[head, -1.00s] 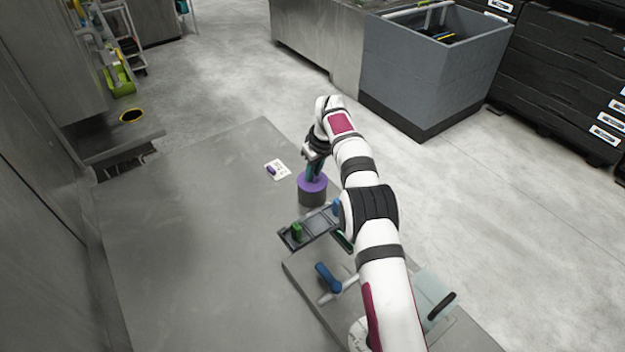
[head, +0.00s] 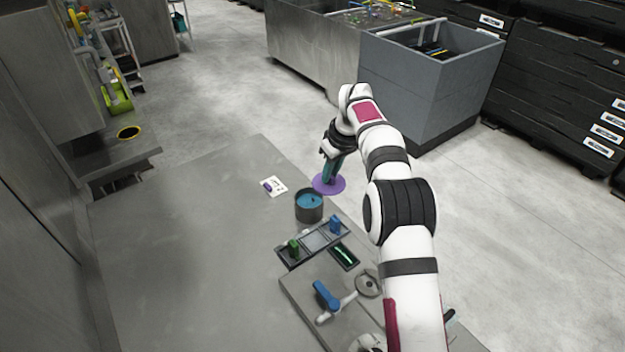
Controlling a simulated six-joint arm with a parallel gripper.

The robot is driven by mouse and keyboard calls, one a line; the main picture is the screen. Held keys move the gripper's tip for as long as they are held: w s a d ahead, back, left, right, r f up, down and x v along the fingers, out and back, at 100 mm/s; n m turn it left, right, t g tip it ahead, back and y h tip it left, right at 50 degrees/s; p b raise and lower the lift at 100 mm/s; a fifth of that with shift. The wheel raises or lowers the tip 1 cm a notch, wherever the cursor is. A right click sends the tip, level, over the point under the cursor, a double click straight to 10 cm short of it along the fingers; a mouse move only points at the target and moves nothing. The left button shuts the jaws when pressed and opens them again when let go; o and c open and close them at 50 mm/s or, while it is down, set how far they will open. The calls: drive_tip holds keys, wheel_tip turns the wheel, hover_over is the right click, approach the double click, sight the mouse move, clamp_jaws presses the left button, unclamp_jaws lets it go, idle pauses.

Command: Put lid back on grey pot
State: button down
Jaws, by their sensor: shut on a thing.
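The grey pot (head: 309,208) stands upright on the metal table, open at the top, with blue contents inside. The purple lid (head: 322,187) is a flat round disc behind and to the right of the pot, near the table's right edge. My gripper (head: 331,172) is shut on the lid from above; its fingers hide the grasped part. The lid appears apart from the pot, held above or beyond it; its exact height cannot be told.
A white card (head: 273,186) with a small purple piece lies left of the pot. In front is a dark tray (head: 315,238) with green and blue pieces, then a blue-handled lever (head: 326,295). A grey bin (head: 425,85) stands beyond. The table's left side is clear.

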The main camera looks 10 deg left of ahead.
drive_tip(key=s+d+r, duration=0.1)
drive_tip(key=d+r, duration=0.2)
drive_tip(key=d, duration=0.2)
drive_tip(key=w+a+f, duration=0.2)
drive_tip(key=a+f, duration=0.1)
drive_tip(key=a, duration=0.7)
wheel_tip(320, 180, down, 6)
drive_tip(key=shift+a+f, duration=0.1)
drive_tip(key=shift+f, duration=0.1)
idle(1.3)
drive_tip(key=shift+c, duration=1.5)
unclamp_jaws()
